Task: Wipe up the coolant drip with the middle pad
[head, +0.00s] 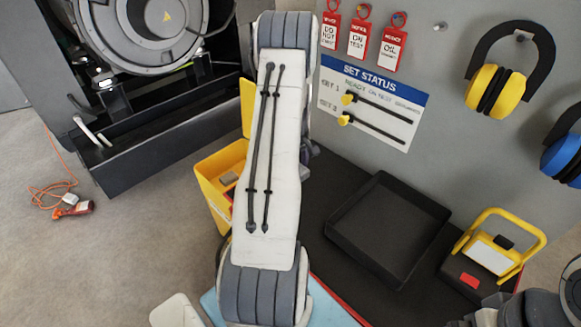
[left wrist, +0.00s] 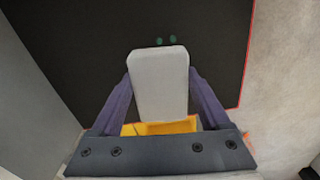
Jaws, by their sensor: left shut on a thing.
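My left gripper (left wrist: 160,76) is shut on a pale grey pad (left wrist: 160,92), held between its two purple fingers. Two small green drops (left wrist: 166,40), the coolant drip, show on the black surface just beyond the pad's far edge in the left wrist view. I cannot tell whether the pad touches the surface. My right gripper does not show.
A black tray (head: 385,228) and a yellow-handled box (head: 492,262) stand on the dark bench top (head: 335,185). A grey panel with red tags (head: 357,40), a status board (head: 372,100) and ear defenders (head: 490,88) rises behind. A genset (head: 140,45) stands left.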

